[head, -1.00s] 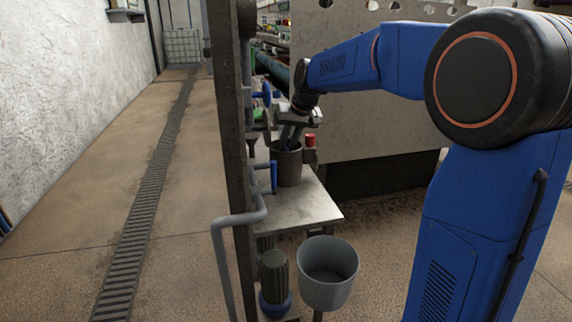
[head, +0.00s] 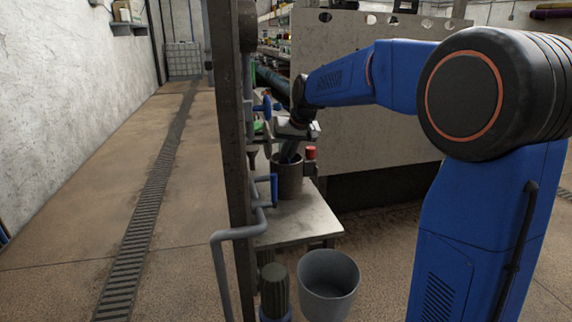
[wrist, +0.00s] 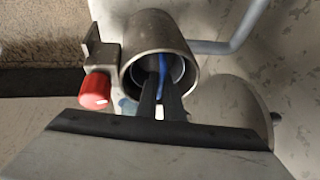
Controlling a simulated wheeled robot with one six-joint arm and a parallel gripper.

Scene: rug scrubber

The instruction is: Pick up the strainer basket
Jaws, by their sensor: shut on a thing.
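The strainer basket (wrist: 163,64) shows only as a blue part and a pale rim inside an open metal cylinder (wrist: 160,33); most of it is hidden by the cylinder wall and my fingers. In the head view the cylinder (head: 288,184) stands upright on a small metal table. My gripper (wrist: 160,90) reaches down into the cylinder's mouth, its two dark fingers closed on the blue part of the basket. In the head view my gripper (head: 288,156) is partly sunk below the rim.
A red knob (wrist: 95,91) on a bracket sits close beside the cylinder. The metal table (head: 300,219) has bare space in front. A grey bucket (head: 328,288) stands below its front. A dark post (head: 243,200) with pipes and blue valve handles rises close at the left.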

